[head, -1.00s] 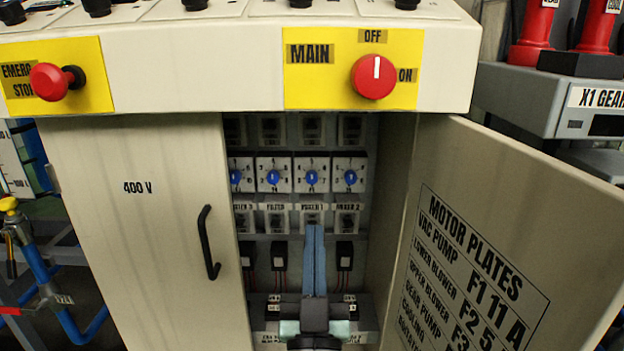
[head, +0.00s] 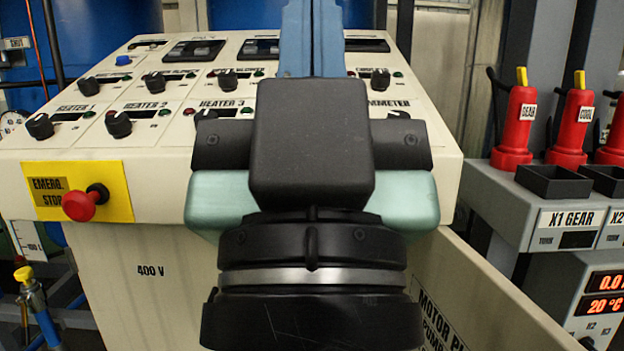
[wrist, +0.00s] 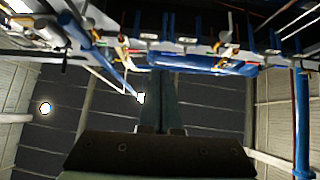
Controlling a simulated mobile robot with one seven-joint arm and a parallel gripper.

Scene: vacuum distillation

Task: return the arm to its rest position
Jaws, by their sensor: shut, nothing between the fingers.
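My gripper (head: 311,30) is raised close in front of the head camera. Its blue fingers point up and are together with nothing between them, their tips cut off by the top of the picture. The black and pale green wrist body covers the middle of the control console. In the wrist view, my gripper's fingers (wrist: 161,98) are also together and empty, against a dark panelled background with pipes.
The control console (head: 150,80) with knobs stands directly behind my arm. The emergency stop (head: 80,203) is at left. The cabinet door (head: 500,300) stands open at lower right.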

